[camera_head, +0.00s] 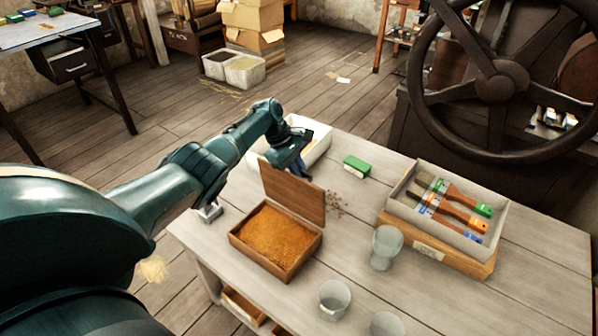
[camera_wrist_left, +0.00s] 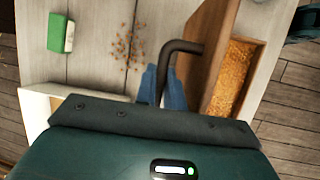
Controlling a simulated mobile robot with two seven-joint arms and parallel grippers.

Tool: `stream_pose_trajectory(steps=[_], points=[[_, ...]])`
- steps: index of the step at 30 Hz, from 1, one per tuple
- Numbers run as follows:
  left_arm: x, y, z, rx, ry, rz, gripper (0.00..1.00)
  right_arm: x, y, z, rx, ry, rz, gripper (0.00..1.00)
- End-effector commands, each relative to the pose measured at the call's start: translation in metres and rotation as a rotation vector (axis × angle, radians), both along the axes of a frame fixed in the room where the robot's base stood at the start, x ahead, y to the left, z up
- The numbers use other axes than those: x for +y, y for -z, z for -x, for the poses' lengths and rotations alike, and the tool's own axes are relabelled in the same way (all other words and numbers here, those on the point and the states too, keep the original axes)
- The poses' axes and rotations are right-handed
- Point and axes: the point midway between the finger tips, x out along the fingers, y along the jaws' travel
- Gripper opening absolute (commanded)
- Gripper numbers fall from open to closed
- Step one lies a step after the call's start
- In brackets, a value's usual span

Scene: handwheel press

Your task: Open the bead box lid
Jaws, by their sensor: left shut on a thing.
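The wooden bead box (camera_head: 237,240) sits at the left front of the table, full of orange-brown beads (camera_head: 273,238). Its lid (camera_head: 291,194) stands up, roughly upright, along the box's back edge, and the beads are exposed. In the left wrist view the lid (camera_wrist_left: 208,52) shows steeply tilted beside the beads (camera_wrist_left: 234,78). My left gripper (camera_head: 300,170) is behind the lid. In the left wrist view its blue fingers (camera_wrist_left: 164,88) are shut on a dark bent rod (camera_wrist_left: 182,46), whose far end reaches the lid. I cannot tell whether it is fixed there. My right gripper is out of view.
A green-and-white box (camera_head: 356,166) and scattered beads (camera_head: 335,205) lie right of the lid. A white tray (camera_head: 318,150) is behind my left gripper. Clear cups (camera_head: 386,247) stand in front right, and a brush tray (camera_head: 400,205) farther right. A large handwheel (camera_head: 500,82) rises behind.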

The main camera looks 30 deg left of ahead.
Motion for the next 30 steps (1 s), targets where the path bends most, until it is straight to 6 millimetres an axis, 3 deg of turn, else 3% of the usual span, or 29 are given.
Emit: stream_pose_trajectory(steps=[4,5,7,17,30], points=[[-0.001,0.0,0.0,-0.002,0.002,0.002,0.0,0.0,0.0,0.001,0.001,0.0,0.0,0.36],[-0.001,0.0,0.0,-0.002,0.002,0.002,0.13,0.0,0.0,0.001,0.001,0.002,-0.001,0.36],[-0.001,0.0,0.0,-0.002,0.002,0.002,0.19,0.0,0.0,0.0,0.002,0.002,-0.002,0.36],[0.002,-0.006,0.0,-0.001,0.001,0.0,0.19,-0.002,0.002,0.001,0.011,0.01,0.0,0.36],[0.036,-0.085,0.012,-0.004,0.001,-0.001,0.19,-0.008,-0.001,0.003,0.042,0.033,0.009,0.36]])
